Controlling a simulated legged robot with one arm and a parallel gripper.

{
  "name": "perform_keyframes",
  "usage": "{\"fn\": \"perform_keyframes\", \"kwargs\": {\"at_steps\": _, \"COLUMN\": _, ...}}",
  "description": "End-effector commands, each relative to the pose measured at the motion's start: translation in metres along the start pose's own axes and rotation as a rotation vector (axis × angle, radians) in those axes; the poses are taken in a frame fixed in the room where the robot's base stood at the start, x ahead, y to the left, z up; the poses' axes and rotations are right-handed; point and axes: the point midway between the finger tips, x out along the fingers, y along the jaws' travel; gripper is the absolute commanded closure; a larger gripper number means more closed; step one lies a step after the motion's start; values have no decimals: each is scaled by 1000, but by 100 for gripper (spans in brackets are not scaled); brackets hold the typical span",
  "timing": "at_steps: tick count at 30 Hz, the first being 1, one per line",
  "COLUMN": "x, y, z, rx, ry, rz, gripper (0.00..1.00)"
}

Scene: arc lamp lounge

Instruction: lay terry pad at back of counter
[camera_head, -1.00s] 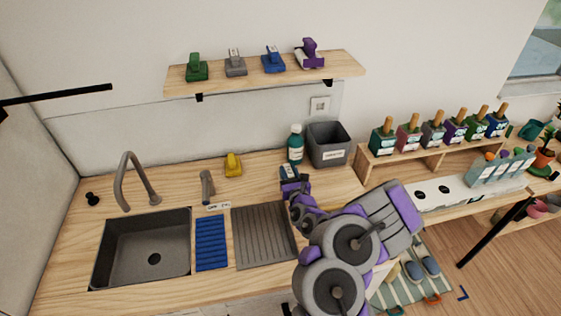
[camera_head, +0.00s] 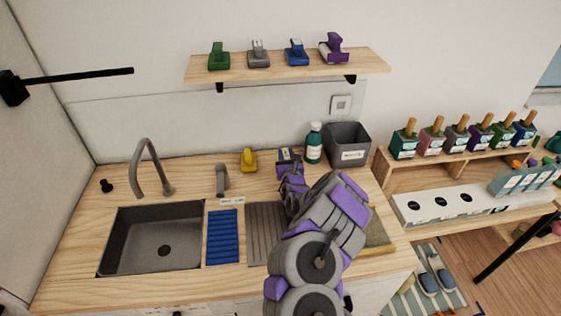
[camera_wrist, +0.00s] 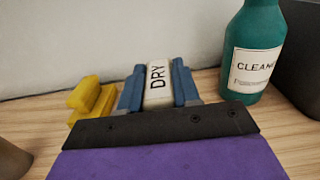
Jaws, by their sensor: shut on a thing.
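The terry pad, which I take to be the piece with a white top labelled "DRY" (camera_wrist: 157,84), is between the blue jaws of my gripper in the wrist view. My gripper (camera_head: 287,164) is shut on it at the back of the wooden counter (camera_head: 180,180), between a yellow handled block (camera_head: 248,160) and a green cleaner bottle (camera_head: 314,145). The pad's underside is hidden, so I cannot tell whether it touches the counter.
A dark grey bin (camera_head: 347,147) stands right of the bottle. The sink (camera_head: 150,240), faucet (camera_head: 146,165), blue mat (camera_head: 222,237) and grey ribbed drainer (camera_head: 262,235) are in front. A wall shelf (camera_head: 285,68) holds several handled tools.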

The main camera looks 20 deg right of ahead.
Motion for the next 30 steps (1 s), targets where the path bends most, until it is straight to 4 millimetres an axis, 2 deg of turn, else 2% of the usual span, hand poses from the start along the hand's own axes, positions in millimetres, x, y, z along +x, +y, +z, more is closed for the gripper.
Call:
{"fn": "perform_keyframes", "kwargs": {"at_steps": 3, "x": 16, "y": 8, "z": -2, "rx": -5, "ry": -6, "rz": 0, "gripper": 100}}
{"fn": "perform_keyframes", "kwargs": {"at_steps": 9, "x": 31, "y": 16, "z": -2, "rx": -2, "ry": -5, "rz": 0, "gripper": 100}}
{"fn": "perform_keyframes", "kwargs": {"at_steps": 13, "x": 32, "y": 16, "z": -8, "rx": 0, "ry": -3, "rz": -1, "gripper": 100}}
{"fn": "perform_keyframes", "kwargs": {"at_steps": 20, "x": 32, "y": 16, "z": -37, "rx": -1, "ry": -2, "rz": -1, "gripper": 100}}
{"fn": "perform_keyframes", "kwargs": {"at_steps": 30, "x": 32, "y": 16, "z": -39, "rx": 1, "ry": -4, "rz": -1, "gripper": 100}}
